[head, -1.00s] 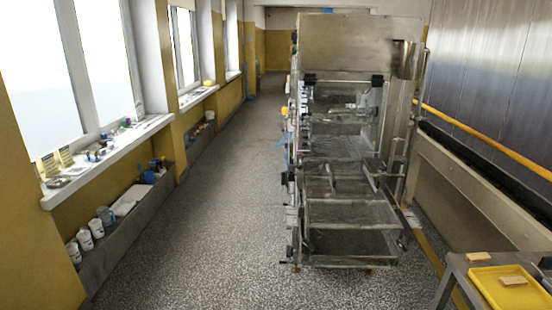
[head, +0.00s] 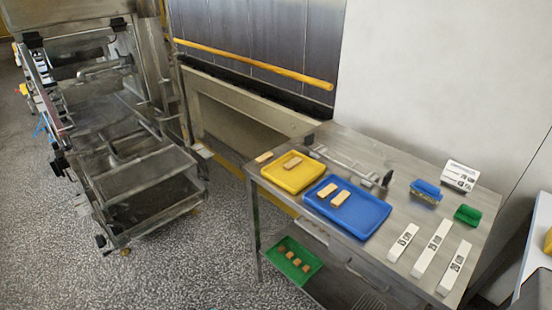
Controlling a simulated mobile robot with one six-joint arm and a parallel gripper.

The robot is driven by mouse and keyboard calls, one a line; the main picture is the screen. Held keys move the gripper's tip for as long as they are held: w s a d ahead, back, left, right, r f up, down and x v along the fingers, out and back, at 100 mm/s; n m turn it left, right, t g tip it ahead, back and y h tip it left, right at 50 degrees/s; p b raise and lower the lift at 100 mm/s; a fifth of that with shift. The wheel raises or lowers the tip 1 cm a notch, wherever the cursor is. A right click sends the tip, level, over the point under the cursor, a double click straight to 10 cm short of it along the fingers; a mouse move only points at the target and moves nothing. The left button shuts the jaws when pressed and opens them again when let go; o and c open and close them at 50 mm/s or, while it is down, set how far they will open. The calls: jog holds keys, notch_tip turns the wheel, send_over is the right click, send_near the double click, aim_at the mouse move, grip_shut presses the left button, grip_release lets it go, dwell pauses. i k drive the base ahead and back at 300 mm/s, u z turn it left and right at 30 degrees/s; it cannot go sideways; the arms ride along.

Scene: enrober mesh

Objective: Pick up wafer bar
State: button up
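Several tan wafer bars show in the head view. One wafer bar (head: 264,157) lies on the bare steel table top (head: 388,165) at its left corner. Another wafer bar (head: 293,163) lies in the yellow tray (head: 285,178). Two more, one wafer bar (head: 327,190) and a second wafer bar (head: 338,199), lie in the blue tray (head: 362,217). Small tan pieces (head: 295,262) lie in a green tray (head: 284,246) on the lower shelf. My gripper is not in view.
The steel enrober machine (head: 140,170) stands at the left. White boxes (head: 431,249), a blue bin (head: 425,192), a green bin (head: 467,214) and a printed card (head: 461,175) stand on the table's right side. Speckled floor (head: 190,270) is clear between machine and table.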

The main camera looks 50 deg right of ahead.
aim_at(262, 160)
jog(key=z, duration=4.55)
jog(key=i, duration=0.1)
jog(key=u, duration=3.1)
jog(key=k, duration=0.95)
jog(key=u, duration=0.15)
jog(key=i, duration=0.95)
jog(key=z, duration=0.05)
